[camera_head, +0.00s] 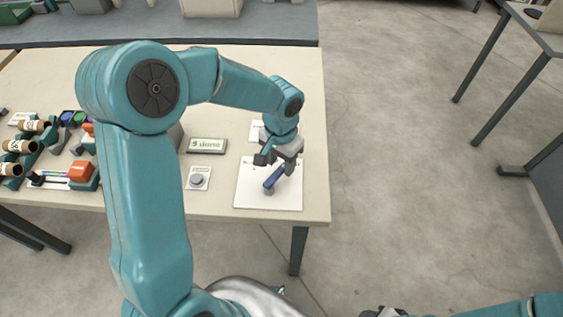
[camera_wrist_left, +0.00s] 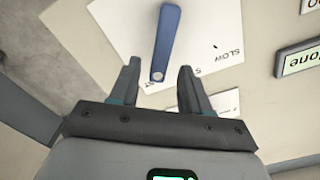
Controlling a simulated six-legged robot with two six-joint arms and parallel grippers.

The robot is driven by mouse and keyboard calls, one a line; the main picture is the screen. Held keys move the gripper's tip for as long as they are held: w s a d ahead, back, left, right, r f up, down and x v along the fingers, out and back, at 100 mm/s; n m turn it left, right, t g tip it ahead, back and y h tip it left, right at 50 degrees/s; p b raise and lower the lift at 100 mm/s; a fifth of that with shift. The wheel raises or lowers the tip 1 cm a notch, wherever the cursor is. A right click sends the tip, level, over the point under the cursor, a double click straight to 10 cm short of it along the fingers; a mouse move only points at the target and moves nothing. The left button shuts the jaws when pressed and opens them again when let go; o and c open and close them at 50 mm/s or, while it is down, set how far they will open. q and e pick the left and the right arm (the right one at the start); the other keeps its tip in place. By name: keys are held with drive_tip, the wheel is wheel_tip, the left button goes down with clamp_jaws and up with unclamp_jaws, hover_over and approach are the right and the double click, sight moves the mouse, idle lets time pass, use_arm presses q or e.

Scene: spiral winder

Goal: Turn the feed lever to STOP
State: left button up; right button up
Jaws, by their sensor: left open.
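The blue feed lever (camera_head: 273,179) stands on a white plate (camera_head: 285,200) near the table's front right corner. My left gripper (camera_head: 278,158) is just above it, open and empty. In the left wrist view the blue lever (camera_wrist_left: 168,38) runs from the top edge down to an end that appears between the two open fingers of the left gripper (camera_wrist_left: 160,68); whether they touch it is unclear. The plate (camera_wrist_left: 120,30) carries a SLOW mark; I cannot read a STOP mark. My right gripper (camera_head: 384,312) shows only partly at the bottom edge.
A grey button box (camera_head: 198,178) and a green-lit display (camera_head: 207,145) are left of the plate. Cardboard rolls (camera_head: 22,146) and an orange part (camera_head: 81,172) lie farther left. The table (camera_head: 222,205) ends just right of the plate, with open floor beyond.

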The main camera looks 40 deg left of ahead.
use_arm(q)
drive_tip(key=shift+w+f, duration=0.15)
drive_tip(key=shift+f, duration=0.5)
clamp_jaws()
